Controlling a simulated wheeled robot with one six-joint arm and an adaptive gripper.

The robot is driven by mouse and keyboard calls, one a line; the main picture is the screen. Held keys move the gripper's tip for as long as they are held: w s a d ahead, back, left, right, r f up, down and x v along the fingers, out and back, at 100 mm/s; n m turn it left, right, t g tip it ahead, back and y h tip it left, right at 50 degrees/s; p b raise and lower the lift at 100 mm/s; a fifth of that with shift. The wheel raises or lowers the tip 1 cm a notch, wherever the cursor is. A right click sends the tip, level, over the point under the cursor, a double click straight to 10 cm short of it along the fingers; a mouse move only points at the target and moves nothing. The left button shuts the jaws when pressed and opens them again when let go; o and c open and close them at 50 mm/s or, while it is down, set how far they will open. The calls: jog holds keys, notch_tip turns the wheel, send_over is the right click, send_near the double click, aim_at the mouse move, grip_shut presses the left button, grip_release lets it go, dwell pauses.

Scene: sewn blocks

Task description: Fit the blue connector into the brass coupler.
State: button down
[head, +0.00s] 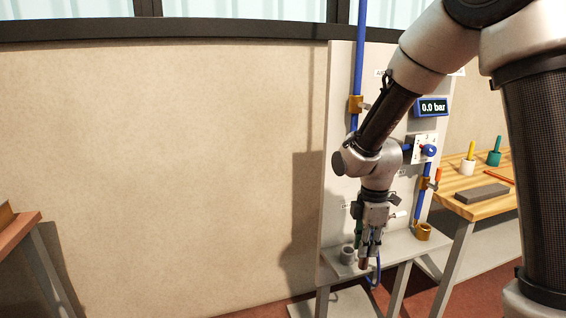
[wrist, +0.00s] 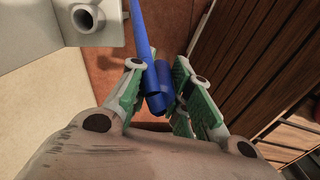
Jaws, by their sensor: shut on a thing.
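My gripper (head: 368,252) points down in front of the panel's shelf. In the wrist view its green-padded fingers (wrist: 157,98) are shut on the blue connector (wrist: 154,76), a blue tube with a blue hose running up from it. In the head view the connector is mostly hidden by the fingers, and a blue hose loop (head: 374,281) hangs below them. The brass coupler (head: 423,232) stands upright on the shelf to the right of my gripper, apart from it. The brass coupler is not visible in the wrist view.
A grey coupler (head: 347,254) stands on the shelf left of my gripper; a grey socket also shows in the wrist view (wrist: 88,18). The panel carries a 0.0 bar display (head: 432,107) and valves. A wooden bench (head: 470,210) stands at right. Open floor lies left.

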jog(key=shift+s, duration=0.4)
jog(key=m, duration=0.2)
jog(key=shift+w+m, duration=0.35)
jog(key=shift+m, duration=0.05)
jog(key=w+d+f+m, duration=0.8)
jog(key=m, duration=0.7)
jog(key=shift+f+m, duration=0.3)
jog(key=shift+m, duration=0.1)
